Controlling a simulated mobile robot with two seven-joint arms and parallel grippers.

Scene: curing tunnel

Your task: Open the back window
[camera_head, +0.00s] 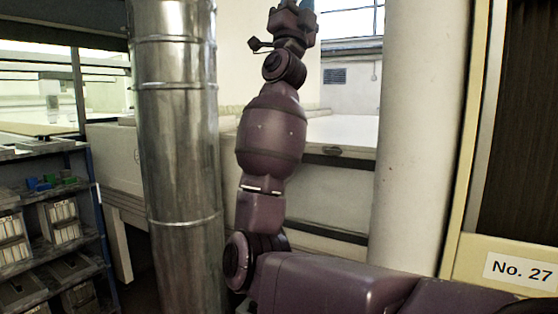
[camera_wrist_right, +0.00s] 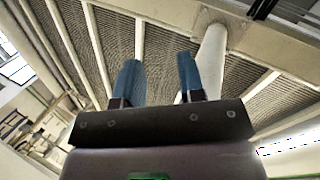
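A paned window (camera_head: 350,18) shows at the top of the head view, behind my arm and left of the pale column; its upper part is cut off. I cannot tell whether it is open or shut. Another paned window (camera_wrist_right: 14,68) shows at the left edge of the right wrist view. My right gripper (camera_head: 292,8) is raised at the top edge of the head view, left of the window and apart from it. In the right wrist view its two blue fingers (camera_wrist_right: 158,76) are spread with nothing between them, pointing up toward the ceiling. My left gripper is out of view.
A shiny metal duct (camera_head: 178,150) stands left of my arm, and a pale round column (camera_head: 418,140) right of it. A shelf rack (camera_head: 95,225) is at far left. A pale counter (camera_head: 345,130) lies behind. A "No. 27" panel (camera_head: 518,271) is at right.

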